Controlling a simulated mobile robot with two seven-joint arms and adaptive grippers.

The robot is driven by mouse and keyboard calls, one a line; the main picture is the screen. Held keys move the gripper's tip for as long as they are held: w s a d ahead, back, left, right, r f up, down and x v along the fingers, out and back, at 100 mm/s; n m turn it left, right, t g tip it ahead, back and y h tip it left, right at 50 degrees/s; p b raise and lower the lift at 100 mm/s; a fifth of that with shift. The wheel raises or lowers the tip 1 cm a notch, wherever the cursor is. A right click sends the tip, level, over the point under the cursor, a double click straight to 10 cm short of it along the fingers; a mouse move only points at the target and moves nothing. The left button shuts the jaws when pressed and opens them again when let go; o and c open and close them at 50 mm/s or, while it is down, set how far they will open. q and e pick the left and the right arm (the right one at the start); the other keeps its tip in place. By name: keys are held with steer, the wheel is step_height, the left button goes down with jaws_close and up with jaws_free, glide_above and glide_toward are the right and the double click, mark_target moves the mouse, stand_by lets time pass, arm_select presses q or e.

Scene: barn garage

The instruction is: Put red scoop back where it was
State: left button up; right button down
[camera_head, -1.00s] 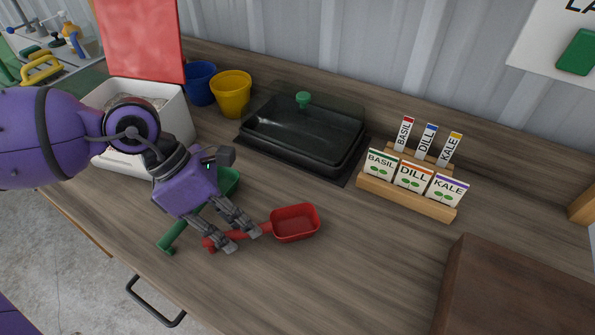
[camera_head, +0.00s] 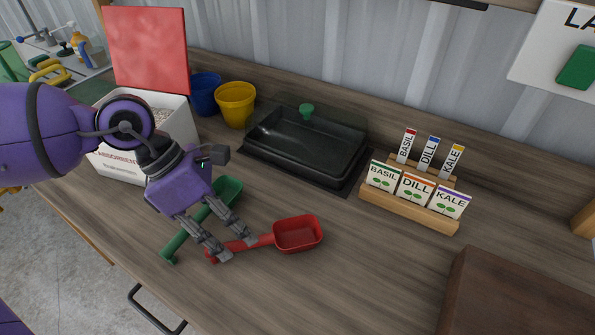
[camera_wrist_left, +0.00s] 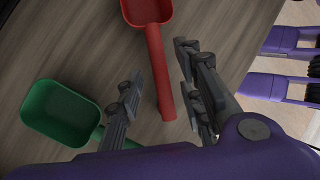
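The red scoop (camera_head: 298,235) lies on the wooden workbench, bowl to the right and handle to the left. It also shows in the left wrist view (camera_wrist_left: 154,50), with its handle running between my fingers. My left gripper (camera_head: 235,249) is low over that handle. In the left wrist view the left gripper (camera_wrist_left: 160,105) is open, with gaps between the fingers and the handle. The green scoop (camera_head: 229,192) lies just left of the red one, partly hidden by my gripper; its bowl shows in the wrist view (camera_wrist_left: 58,112). My right gripper is not in view.
A white box (camera_head: 180,125) with a red lid (camera_head: 148,50) stands at the left. Behind are a blue pot (camera_head: 206,92), a yellow pot (camera_head: 236,104) and a black covered tray (camera_head: 305,145). A seed packet rack (camera_head: 408,210) and brown box (camera_head: 515,295) are at right. Bench between is clear.

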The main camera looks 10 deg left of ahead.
arm_select(q)
steer(key=v, duration=0.9)
steer(key=shift+a+r, duration=0.15)
steer(key=shift+r, duration=0.2)
steer(key=shift+f, duration=0.1)
stand_by(0.6)
